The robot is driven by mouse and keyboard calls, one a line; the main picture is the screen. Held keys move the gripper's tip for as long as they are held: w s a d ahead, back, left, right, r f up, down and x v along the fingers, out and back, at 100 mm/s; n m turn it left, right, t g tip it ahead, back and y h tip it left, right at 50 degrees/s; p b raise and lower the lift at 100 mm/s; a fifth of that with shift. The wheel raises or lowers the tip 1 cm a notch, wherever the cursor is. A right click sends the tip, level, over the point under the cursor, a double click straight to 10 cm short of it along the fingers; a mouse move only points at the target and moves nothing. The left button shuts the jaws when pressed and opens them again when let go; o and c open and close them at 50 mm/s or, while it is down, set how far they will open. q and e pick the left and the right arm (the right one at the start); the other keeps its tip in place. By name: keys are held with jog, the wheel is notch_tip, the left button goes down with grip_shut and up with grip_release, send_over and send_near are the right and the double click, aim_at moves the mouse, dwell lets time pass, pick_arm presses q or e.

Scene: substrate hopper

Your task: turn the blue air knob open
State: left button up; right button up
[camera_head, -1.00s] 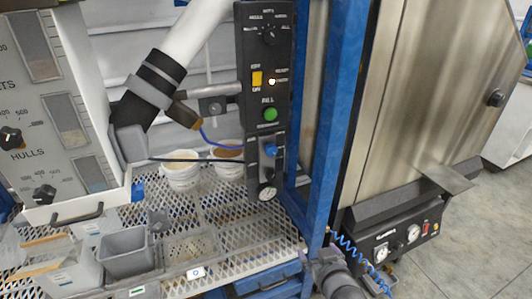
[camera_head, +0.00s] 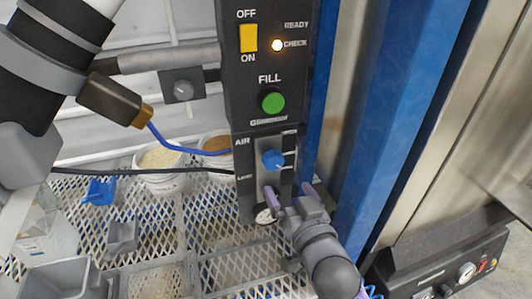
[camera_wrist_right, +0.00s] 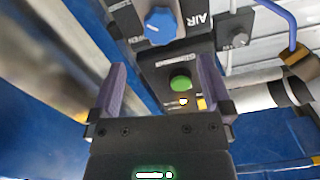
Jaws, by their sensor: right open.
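The blue air knob (camera_head: 273,159) sits on a grey plate marked AIR, low on the black control panel (camera_head: 268,75). It also shows near the top of the right wrist view (camera_wrist_right: 160,25). My right gripper (camera_head: 290,190) is open and empty, with purple fingers, just below the knob and apart from it. In the right wrist view its fingers (camera_wrist_right: 160,80) stand apart with the knob beyond their tips. My left gripper is not in view.
Above the knob are the green FILL button (camera_head: 272,102), a yellow switch (camera_head: 248,38) and a lit amber lamp (camera_head: 277,45). A round gauge (camera_head: 264,216) is below. A blue post (camera_head: 385,130) stands close on the right. White buckets (camera_head: 160,168) stand on the mesh shelf at left.

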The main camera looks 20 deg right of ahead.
aim_at(275, 164)
jog(key=w+b, duration=0.3)
jog(key=w, duration=0.5)
jog(key=shift+a+f, duration=0.1)
jog(key=shift+a, duration=0.05)
jog(key=shift+w+b, duration=0.3)
jog(key=shift+w, duration=0.3)
jog(key=shift+r, duration=0.2)
jog(key=shift+c, duration=0.4)
jog(key=c, duration=1.2)
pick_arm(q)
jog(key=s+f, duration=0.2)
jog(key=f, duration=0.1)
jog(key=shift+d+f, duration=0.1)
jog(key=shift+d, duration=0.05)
